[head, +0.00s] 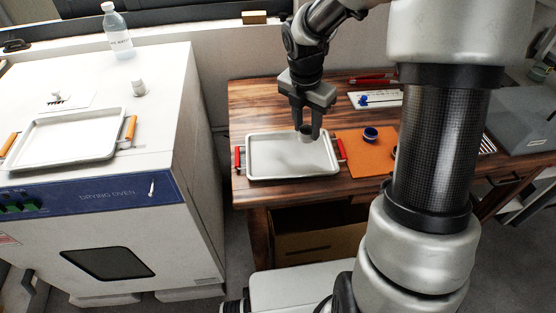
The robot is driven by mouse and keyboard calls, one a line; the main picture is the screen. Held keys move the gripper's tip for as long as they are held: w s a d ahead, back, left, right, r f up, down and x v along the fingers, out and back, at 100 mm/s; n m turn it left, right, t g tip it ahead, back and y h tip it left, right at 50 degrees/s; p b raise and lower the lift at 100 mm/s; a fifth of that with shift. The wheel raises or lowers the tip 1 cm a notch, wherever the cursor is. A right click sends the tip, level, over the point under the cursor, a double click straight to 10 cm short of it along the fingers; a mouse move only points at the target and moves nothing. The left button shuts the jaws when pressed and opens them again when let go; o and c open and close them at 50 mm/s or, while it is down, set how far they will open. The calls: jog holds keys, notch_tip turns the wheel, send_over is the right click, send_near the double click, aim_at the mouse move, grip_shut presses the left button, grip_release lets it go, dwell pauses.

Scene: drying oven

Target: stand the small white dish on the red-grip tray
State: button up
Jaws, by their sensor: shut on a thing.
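The red-grip tray (264,168) is a white rectangular tray on the wooden table, with a red handle at its left and right ends. My gripper (306,134) points down over the tray's right back part. The fingers hide part of the dish. I cannot tell whether the dish touches the tray floor or hangs just above it. The rest of the tray looks empty.

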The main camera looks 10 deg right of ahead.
jog(key=shift+a+f, duration=0.1)
jog(key=shift+a, duration=0.2)
jog(key=b, duration=0.3)
send_near(303, 162)
jog(key=f, duration=0.5)
jog(key=shift+w+d, duration=0.3)
jog(key=shift+f, duration=0.2)
jog(key=o, duration=1)
